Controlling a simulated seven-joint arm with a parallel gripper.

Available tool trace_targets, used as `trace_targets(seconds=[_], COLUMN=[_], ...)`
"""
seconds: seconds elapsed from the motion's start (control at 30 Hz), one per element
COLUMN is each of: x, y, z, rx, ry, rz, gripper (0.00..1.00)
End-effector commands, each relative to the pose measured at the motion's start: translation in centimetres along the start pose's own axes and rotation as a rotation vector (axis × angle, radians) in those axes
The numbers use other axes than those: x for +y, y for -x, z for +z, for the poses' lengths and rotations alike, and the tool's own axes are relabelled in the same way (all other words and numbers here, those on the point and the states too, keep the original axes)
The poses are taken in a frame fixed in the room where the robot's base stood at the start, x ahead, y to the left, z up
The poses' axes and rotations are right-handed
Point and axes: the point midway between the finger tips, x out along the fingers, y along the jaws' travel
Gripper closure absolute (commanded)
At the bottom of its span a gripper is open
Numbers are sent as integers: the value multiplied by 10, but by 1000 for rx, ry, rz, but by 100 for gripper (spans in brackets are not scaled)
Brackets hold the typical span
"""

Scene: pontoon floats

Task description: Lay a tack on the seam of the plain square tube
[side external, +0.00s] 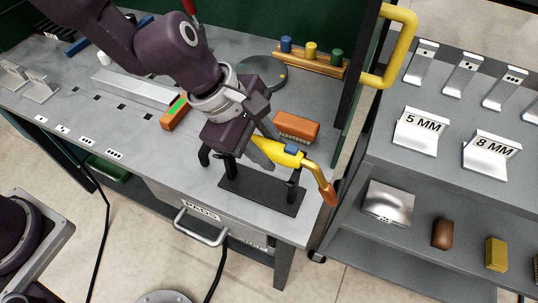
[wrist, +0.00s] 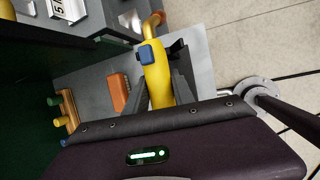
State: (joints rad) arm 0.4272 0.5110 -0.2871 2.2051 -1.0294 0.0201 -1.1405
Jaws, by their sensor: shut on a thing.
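A yellow welding torch (side external: 277,152) with a blue button and an orange-brown tip is held in my gripper (side external: 268,148). The torch lies over a black stand (side external: 262,197) with upright posts; I cannot tell whether it still touches them. In the wrist view the torch (wrist: 157,82) runs between the two grey fingers of my gripper (wrist: 162,92), which are shut on it. A long silver bar (side external: 135,88), seemingly the square tube, lies on the bench further left, partly behind my arm. Its seam cannot be made out.
A wooden rack (side external: 300,62) holds blue, yellow and green pegs. A yellow handle (side external: 402,45) rises at the right. A side shelf (side external: 450,110) carries metal plates.

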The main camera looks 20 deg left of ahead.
Motion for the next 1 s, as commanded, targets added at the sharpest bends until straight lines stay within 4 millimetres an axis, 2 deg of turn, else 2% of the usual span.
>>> trace_targets(seconds=[0.07, 0.4, 0.57, 0.67, 0.77, 1.0], x=[5, 15, 24, 37, 54, 96], y=[15, 48, 57, 57, 58, 67], z=[10, 24, 16, -3, -31, -113], rx=[-14, -17, -4, 15, 41, 115], ry=[-6, -4, 17, 53, 97, 191], rz=[11, 8, 19, 45, 81, 177], gripper=[100, 100, 100, 100, 100, 100])
